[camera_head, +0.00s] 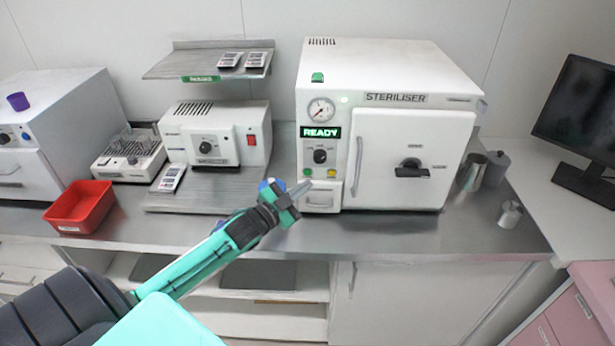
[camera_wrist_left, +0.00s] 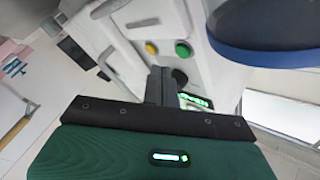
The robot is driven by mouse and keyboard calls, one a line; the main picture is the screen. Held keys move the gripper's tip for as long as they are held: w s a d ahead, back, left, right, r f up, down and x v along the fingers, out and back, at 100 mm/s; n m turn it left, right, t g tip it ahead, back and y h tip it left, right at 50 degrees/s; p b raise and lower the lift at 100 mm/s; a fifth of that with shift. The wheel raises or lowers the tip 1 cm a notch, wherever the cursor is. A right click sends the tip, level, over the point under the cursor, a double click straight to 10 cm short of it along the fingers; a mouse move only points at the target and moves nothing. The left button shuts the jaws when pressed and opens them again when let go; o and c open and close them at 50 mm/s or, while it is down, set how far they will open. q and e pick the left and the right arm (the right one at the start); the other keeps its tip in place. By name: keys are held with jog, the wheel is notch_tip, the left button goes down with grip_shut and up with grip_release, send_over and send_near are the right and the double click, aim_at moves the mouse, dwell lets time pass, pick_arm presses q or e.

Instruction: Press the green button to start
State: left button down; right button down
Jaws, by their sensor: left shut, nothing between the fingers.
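The white steriliser (camera_head: 430,160) stands on the steel counter, its door shut and its display (camera_head: 320,132) reading READY. On its control panel, below the black knob (camera_head: 320,156), the green button (camera_head: 307,172) sits left of a yellow button (camera_head: 332,173). In the left wrist view the picture is turned over, and the green button (camera_wrist_left: 183,50) shows right of the yellow one (camera_wrist_left: 151,48). My left gripper (camera_head: 304,187) is shut and empty, its tips near the panel, just below the green button in the head view. I cannot see contact. My right gripper is out of view.
A red tray (camera_head: 80,206), a sealing device (camera_head: 215,135) and a steel shelf (camera_head: 207,62) stand to the left. Metal cups (camera_head: 510,214) and a monitor (camera_head: 580,115) are on the right. The counter front before the steriliser door is clear.

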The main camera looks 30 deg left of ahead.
pick_arm(q)
jog(key=shift+w+a+r, duration=0.1)
jog(key=shift+w+a, duration=0.25)
jog(key=shift+w, duration=0.25)
dwell(0.7)
jog(key=shift+w+a, duration=0.1)
dwell(0.9)
jog(key=shift+w+a, duration=0.15)
jog(key=shift+w, duration=0.1)
jog(key=shift+w+a, duration=0.2)
jog(key=shift+w, duration=0.15)
dwell(0.7)
dwell(0.3)
jog(key=shift+s+d+p, duration=0.35)
jog(key=shift+s+d, duration=0.1)
jog(key=shift+s, duration=0.3)
